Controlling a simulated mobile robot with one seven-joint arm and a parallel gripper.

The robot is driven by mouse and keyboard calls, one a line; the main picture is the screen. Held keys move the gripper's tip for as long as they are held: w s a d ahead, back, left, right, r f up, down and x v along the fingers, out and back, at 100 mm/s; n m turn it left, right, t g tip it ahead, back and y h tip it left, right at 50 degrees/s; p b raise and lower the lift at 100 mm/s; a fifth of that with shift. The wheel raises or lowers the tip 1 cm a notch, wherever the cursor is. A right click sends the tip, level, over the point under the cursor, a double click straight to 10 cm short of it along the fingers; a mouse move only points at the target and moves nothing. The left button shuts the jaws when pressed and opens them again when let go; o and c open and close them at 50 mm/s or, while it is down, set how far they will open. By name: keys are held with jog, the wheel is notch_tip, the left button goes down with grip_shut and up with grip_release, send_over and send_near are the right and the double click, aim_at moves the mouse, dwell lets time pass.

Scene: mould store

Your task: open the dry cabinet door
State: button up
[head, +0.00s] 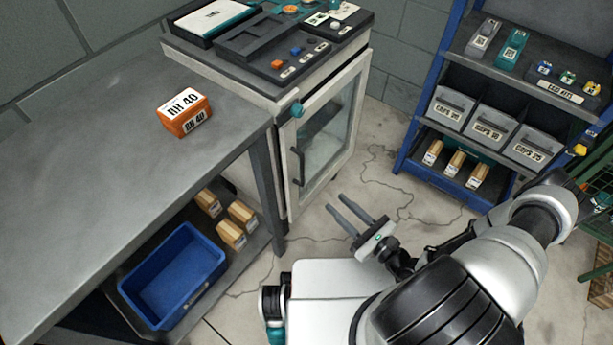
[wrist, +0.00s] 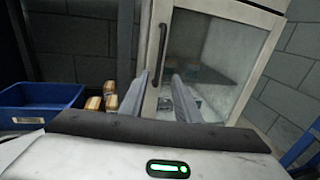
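The dry cabinet stands beside the workbench, with a white-framed glass door (head: 340,105) that looks shut. The door also fills the middle of the wrist view (wrist: 215,48). Its dark vertical bar handle (head: 297,166) is on the door's left side, and shows upright in the wrist view (wrist: 161,55). A teal round knob (head: 297,109) sits near the door's top left corner. My gripper (head: 335,202) is open and empty, in front of the door and apart from the handle. In the wrist view its fingers (wrist: 161,77) point towards the door, with the handle's lower end between them.
The grey workbench (head: 90,130) at left holds an orange box (head: 184,113). Its lower shelf has a blue bin (head: 172,275) and several small wooden blocks (head: 231,234). A blue-framed shelf rack (head: 428,100) stands at right. Bare concrete floor (head: 380,170) lies before the door.

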jog(key=b+x, duration=0.2)
jog(key=x, duration=1.2)
jog(key=shift+a, duration=0.15)
jog(key=shift+w, duration=0.1)
grip_shut()
